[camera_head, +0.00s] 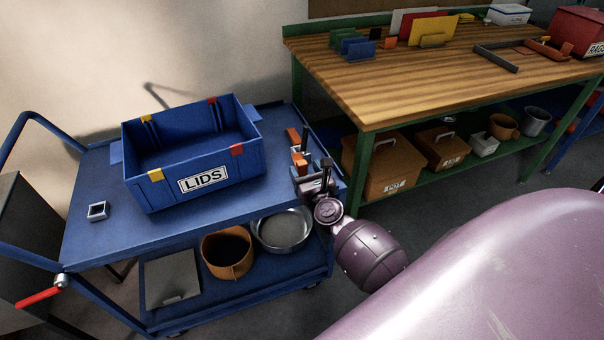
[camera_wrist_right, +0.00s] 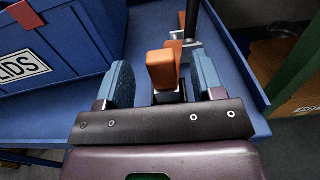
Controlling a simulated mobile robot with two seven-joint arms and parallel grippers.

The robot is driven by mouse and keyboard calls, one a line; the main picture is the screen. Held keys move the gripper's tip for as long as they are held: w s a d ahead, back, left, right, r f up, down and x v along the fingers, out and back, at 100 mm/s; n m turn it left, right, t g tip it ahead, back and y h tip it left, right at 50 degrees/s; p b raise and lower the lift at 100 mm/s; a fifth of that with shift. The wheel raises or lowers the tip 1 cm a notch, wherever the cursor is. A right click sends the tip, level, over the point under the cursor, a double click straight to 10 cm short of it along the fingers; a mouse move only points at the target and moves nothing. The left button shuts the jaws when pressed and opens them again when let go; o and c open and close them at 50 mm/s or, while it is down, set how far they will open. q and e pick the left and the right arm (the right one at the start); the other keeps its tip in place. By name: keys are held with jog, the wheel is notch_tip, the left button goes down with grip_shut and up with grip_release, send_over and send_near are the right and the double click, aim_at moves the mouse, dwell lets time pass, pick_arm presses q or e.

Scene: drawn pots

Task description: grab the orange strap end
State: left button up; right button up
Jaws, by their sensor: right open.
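The orange strap end (camera_wrist_right: 160,70) shows in the right wrist view as a blocky orange piece between the two blue-padded fingers of my right gripper (camera_wrist_right: 164,84). Gaps show on both sides of it, and a grey metal part sits just below it. A second orange piece (camera_wrist_right: 174,44) and a grey bracket lie just beyond. In the head view my right gripper (camera_head: 312,170) is open at the right end of the blue cart, by orange pieces (camera_head: 293,137) that it partly hides. My left gripper is not in view.
A blue LIDS crate (camera_head: 203,180) with yellow and red corner clips stands left of the gripper on the blue cart (camera_head: 92,235). A dark upright post (camera_wrist_right: 192,20) rises close beyond the fingers. A wooden workbench (camera_head: 390,80) stands to the right.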

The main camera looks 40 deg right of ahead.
aim_at(304, 167)
jog(key=x, duration=0.3)
jog(key=shift+w+d+f, duration=0.1)
jog(key=shift+w+f, duration=0.15)
jog(key=shift+w, duration=0.05)
jog(key=shift+w+d, duration=0.15)
jog(key=shift+w, duration=0.3)
jog(key=shift+c, duration=0.2)
jog(key=shift+c, duration=1.3)
jog(key=c, duration=0.8)
jog(key=shift+r, duration=0.1)
